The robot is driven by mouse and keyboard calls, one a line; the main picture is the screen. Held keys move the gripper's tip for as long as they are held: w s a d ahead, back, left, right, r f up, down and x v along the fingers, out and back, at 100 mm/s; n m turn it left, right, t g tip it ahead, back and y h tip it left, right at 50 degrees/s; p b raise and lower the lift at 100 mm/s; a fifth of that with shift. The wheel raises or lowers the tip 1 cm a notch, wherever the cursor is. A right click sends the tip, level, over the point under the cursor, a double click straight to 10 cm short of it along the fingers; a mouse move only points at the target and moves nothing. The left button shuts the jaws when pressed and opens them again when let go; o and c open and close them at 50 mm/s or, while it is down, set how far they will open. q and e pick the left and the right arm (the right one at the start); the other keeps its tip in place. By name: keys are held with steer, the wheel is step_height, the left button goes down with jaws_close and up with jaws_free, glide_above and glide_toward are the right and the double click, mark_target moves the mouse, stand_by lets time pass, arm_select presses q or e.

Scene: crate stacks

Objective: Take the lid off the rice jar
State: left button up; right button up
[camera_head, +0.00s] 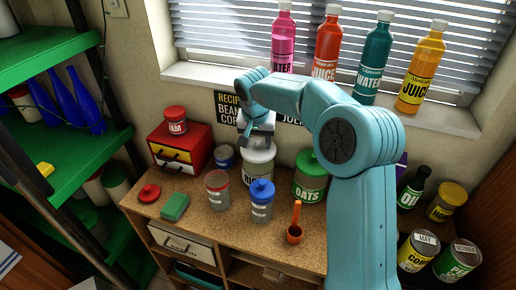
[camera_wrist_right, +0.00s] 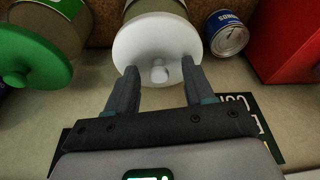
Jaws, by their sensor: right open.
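The rice jar (camera_head: 258,170) stands on the cork-coloured counter against the wall. Its white lid is on top, partly hidden by my right gripper (camera_head: 260,138) in the head view. In the right wrist view the round white lid (camera_wrist_right: 138,48) has a small white knob (camera_wrist_right: 158,74). The two dark fingertips of my right gripper (camera_wrist_right: 160,66) are open, one on each side of the knob, with gaps to it. I cannot tell whether they touch the lid's surface. My left gripper is not in view.
The green-lidded oats jar (camera_head: 310,180) stands right of the rice jar, a blue can (camera_head: 224,157) left. Bottles line the windowsill (camera_head: 190,76) behind my arm. A red drawer box (camera_head: 180,150) is further left.

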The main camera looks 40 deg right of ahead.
steer(key=shift+s, duration=0.1)
jaws_close()
